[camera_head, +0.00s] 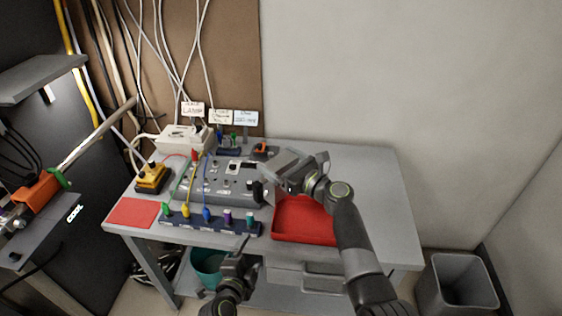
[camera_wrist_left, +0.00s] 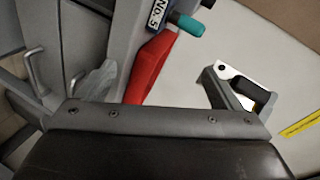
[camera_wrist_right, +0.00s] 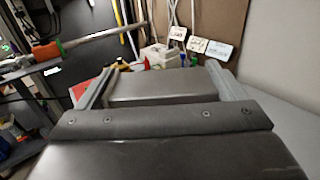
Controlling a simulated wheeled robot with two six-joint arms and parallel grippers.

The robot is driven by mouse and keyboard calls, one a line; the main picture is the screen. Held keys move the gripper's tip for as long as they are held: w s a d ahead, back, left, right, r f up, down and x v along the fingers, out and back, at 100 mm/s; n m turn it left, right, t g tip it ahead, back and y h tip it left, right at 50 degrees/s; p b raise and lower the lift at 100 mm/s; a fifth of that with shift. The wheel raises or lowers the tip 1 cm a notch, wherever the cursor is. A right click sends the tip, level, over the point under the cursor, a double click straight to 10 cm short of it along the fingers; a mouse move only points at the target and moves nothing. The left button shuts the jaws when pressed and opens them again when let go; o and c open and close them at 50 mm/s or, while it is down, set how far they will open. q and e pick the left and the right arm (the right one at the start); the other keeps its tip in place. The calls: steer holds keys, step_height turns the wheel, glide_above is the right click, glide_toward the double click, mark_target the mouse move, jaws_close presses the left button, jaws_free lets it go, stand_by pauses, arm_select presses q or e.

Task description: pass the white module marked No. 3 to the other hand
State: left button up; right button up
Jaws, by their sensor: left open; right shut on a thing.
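My right gripper (camera_head: 284,176) is above the table near the red tray, shut on a block-shaped module. In the right wrist view the module (camera_wrist_right: 160,88) spans the space between the two fingers and looks grey in shade. Its number marking is not visible. My left gripper (camera_head: 241,254) is lower, in front of the table's front edge.
A red tray (camera_head: 305,236) lies on the table (camera_head: 375,180). The plug rack (camera_head: 210,225), grey console (camera_head: 215,178), yellow-topped device (camera_head: 151,176) and red mat (camera_head: 132,212) stand left. The table's right side is clear. A grey bin (camera_head: 457,285) stands right on the floor.

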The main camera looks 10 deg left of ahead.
arm_select(q)
steer(key=s+a+f+n+g, duration=0.25)
steer(key=s+f, duration=0.35)
steer(key=f, duration=0.3)
steer(key=s+a+f+n+g+y, duration=0.1)
steer(key=s+a+f+n+g, duration=0.15)
steer(key=s+f, duration=0.45)
steer(key=s+a+f+n+g, duration=0.2)
steer(key=s+f+n, duration=0.3)
steer(key=f, duration=0.5)
steer(key=s+a+f+n+g, duration=0.2)
steer(key=s+a+f, duration=0.1)
steer(key=s, duration=0.5)
steer(key=s+a+f+n+g+y, duration=0.1)
steer(key=s+a+f+n+g, duration=0.1)
steer(key=s, duration=0.6)
steer(key=s+a+f+n+g+y, duration=0.1)
steer(key=s+a+f+n+g, duration=0.1)
steer(key=s, duration=0.7)
step_height(320, 180, down, 2)
steer(key=shift+a+f, duration=0.1)
steer(key=shift+a, duration=0.8)
